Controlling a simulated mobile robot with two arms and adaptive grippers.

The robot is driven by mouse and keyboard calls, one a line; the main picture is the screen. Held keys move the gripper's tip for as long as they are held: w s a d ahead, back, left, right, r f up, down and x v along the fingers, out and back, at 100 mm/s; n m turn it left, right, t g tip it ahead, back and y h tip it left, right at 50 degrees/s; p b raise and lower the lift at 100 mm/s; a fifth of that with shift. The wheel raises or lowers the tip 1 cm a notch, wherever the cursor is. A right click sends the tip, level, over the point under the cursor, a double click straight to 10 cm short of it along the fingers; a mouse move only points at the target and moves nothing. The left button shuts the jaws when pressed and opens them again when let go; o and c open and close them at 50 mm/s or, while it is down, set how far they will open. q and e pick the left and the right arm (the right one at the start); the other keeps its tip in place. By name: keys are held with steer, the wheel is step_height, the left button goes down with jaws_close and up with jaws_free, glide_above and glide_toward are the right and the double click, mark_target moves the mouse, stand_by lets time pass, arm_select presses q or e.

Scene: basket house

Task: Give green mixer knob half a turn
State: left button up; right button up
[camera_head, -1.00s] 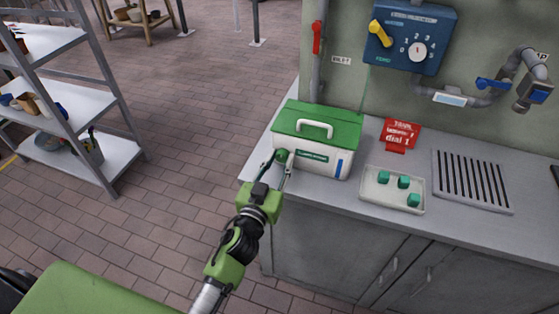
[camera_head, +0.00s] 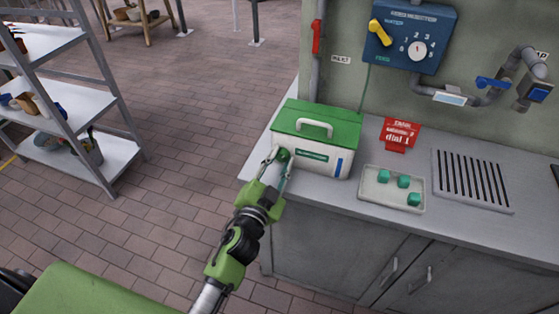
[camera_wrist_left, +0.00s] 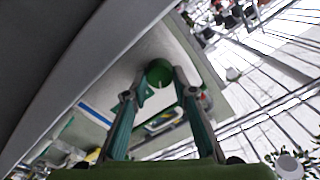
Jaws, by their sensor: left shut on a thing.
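The green mixer knob (camera_head: 283,155) sits on the front face of the white box with a green lid (camera_head: 318,125), near its left end. It also shows in the left wrist view (camera_wrist_left: 159,73), between my fingertips. My left gripper (camera_head: 280,160) is shut on the knob, with one finger on each side of it. In the left wrist view my left gripper (camera_wrist_left: 160,88) shows both fingers, and the white box face is behind the knob. My right gripper is not in view.
The box stands on a grey counter (camera_head: 345,195). To its right are a white tray (camera_head: 376,200) with green cubes, a red sign (camera_head: 399,134) and a drain grate (camera_head: 472,180). A blue control panel (camera_head: 412,35) is on the wall. A shelf rack (camera_head: 75,100) stands at left.

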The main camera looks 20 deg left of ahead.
arm_select(q)
steer(key=m, duration=0.3)
steer(key=shift+d+m, duration=0.1)
steer(key=shift+m, duration=0.3)
steer(key=m, duration=0.3)
steer(key=shift+f+m, duration=0.1)
steer(key=shift+m, duration=0.2)
steer(key=m, duration=0.3)
steer(key=shift+m, duration=0.3)
steer(key=m, duration=0.3)
steer(key=shift+f+m, duration=0.1)
steer(key=shift+m, duration=0.2)
steer(key=m, duration=0.3)
steer(key=shift+m, duration=0.3)
steer(key=m+p, duration=0.1)
steer(key=m, duration=0.1)
steer(key=shift+m, duration=0.4)
steer(key=m+p, duration=0.1)
steer(key=m, duration=0.2)
steer(key=shift+f, duration=0.1)
steer(key=shift+f+m+p, duration=0.1)
steer(key=shift+m+p, duration=0.35)
steer(key=shift+m, duration=1.05)
